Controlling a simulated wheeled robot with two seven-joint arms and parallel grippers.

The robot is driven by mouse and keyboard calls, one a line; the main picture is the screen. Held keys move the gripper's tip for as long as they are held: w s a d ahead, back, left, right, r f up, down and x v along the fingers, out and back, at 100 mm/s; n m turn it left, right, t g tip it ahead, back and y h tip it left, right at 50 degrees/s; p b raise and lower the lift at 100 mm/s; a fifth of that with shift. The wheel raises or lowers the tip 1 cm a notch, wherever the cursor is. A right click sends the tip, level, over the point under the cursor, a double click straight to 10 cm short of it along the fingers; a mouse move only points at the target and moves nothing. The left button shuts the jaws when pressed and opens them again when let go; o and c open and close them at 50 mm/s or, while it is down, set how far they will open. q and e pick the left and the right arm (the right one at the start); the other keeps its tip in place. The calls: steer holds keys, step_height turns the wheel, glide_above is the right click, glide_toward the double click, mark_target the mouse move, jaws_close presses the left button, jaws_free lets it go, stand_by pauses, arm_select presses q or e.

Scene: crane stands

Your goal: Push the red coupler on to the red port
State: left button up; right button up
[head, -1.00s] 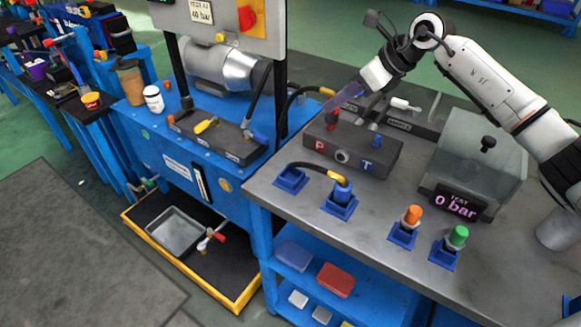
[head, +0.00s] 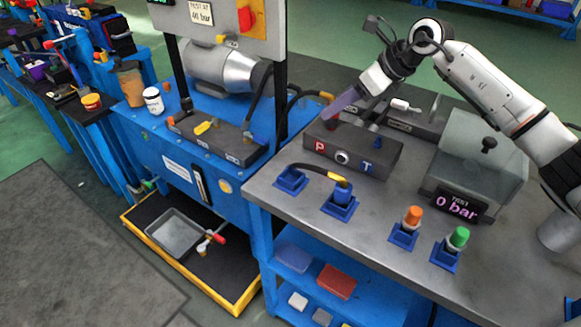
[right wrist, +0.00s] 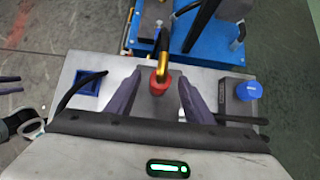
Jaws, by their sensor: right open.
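The dark port block (head: 352,150) stands on the grey bench, with a white P on red at its left and a T on blue at its right. My right gripper (head: 342,104) is over its left end, fingers pointing down-left. In the right wrist view the red coupler (right wrist: 160,82), on a gold-ended hose, sits between the two open fingers, with a gap on each side. The red port is hidden, so I cannot tell how far the coupler is on. Part of my left gripper (right wrist: 10,85) seems to show at the left edge of the right wrist view.
A blue coupler (head: 341,192) with a hose stands in a blue holder near the front edge, beside an empty-looking holder (head: 290,178). Orange (head: 413,215) and green (head: 458,237) caps stand to the right. A clear-lidded box (head: 482,160) and a "0 bar" display (head: 456,205) lie behind.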

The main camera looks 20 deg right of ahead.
steer(key=p+v, duration=0.2)
steer(key=v, duration=0.3)
stand_by(0.3)
